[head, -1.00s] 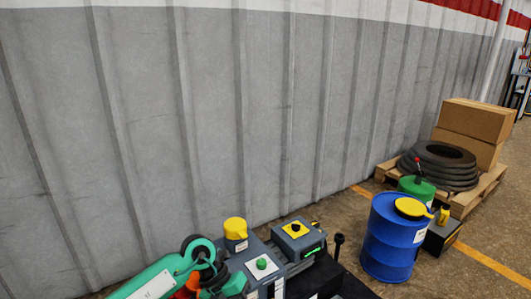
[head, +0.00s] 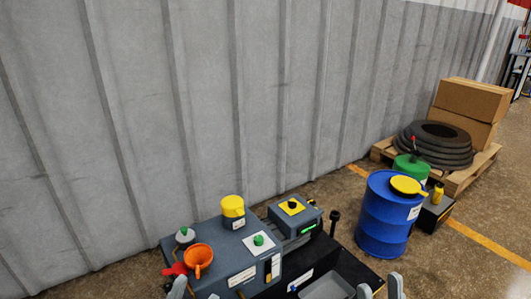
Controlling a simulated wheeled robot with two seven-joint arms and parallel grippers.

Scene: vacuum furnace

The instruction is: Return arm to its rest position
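My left gripper (head: 196,291) shows only as grey fingertips at the bottom edge of the head view, in front of the grey machine (head: 205,232). The fingertips are apart with nothing seen between them. My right gripper (head: 381,288) shows as two light grey fingertips at the bottom edge, right of the grey tray (head: 328,287). They are apart and nothing is seen between them. The rest of both arms is out of the frame.
The machine carries an orange funnel (head: 198,257), a yellow cap (head: 232,207), a green button (head: 258,240) and a control box (head: 295,214). A blue drum (head: 385,222) stands to the right. A pallet (head: 465,183) with tires and boxes is behind it.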

